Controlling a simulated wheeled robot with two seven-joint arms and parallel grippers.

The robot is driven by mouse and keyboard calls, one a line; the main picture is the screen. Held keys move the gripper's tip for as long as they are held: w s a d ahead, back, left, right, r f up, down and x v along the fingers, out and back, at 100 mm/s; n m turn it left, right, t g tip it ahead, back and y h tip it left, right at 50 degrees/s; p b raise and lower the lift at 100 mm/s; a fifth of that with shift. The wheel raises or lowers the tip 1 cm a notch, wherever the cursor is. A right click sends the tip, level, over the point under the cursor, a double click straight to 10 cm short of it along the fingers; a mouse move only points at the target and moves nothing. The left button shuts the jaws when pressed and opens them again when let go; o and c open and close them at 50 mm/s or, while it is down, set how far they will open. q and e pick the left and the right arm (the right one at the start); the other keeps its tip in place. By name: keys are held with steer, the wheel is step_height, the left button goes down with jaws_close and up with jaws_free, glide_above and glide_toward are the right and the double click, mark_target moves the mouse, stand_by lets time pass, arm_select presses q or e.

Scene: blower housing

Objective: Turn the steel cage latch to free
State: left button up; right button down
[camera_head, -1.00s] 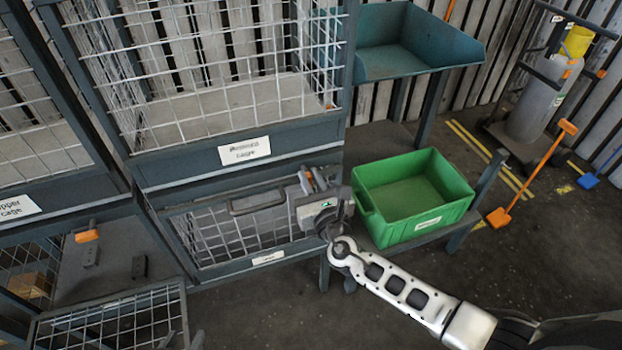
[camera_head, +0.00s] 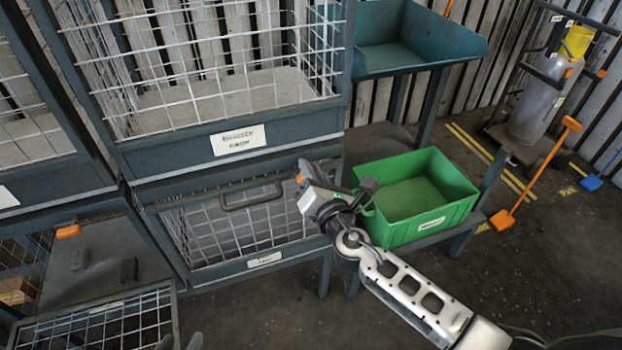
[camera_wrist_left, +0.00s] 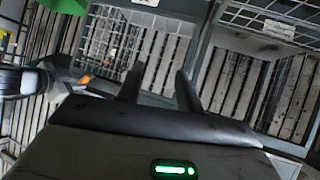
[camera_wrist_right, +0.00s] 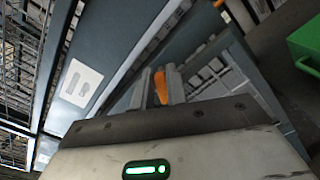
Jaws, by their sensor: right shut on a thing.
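The lower cage (camera_head: 266,262), with a wire-mesh door (camera_head: 235,232), a bar handle (camera_head: 250,196) and a white label too blurred to read, is in the middle of the head view. Its door looks shut. An orange latch handle (camera_head: 299,179) is at the door's upper right corner. My right gripper (camera_head: 303,178) is shut on this latch, which shows between the fingers in the right wrist view (camera_wrist_right: 160,86). The latch's base is hidden by the gripper. My left gripper (camera_wrist_left: 160,88) is open and empty; only its fingertips show at the head view's bottom edge (camera_head: 180,342).
A green bin (camera_head: 418,224) stands close to the right of my right gripper. A larger mesh cage (camera_head: 235,165) is above the latch. At the lower left, another cage has an orange latch (camera_head: 68,231) and a lowered mesh door (camera_head: 100,318). The floor at front is clear.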

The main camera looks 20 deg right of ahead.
arm_select(q)
steer(key=f+b, duration=0.1)
steer(key=b, duration=0.1)
steer(key=f+b, duration=0.1)
steer(key=b, duration=0.1)
steer(key=shift+w+d+t, duration=0.1)
steer(key=shift+d+t, duration=0.1)
steer(key=shift+t, duration=0.1)
arm_select(e)
steer(key=m, duration=0.7)
steer(key=f+m, duration=0.1)
steer(key=m, duration=0.2)
steer(key=shift+d+m, duration=0.25)
steer(key=shift+m, duration=0.05)
arm_select(q)
steer(key=shift+b, duration=0.3)
arm_select(e)
steer(key=c, duration=1.4)
jaws_free()
steer(key=shift+s, duration=0.1)
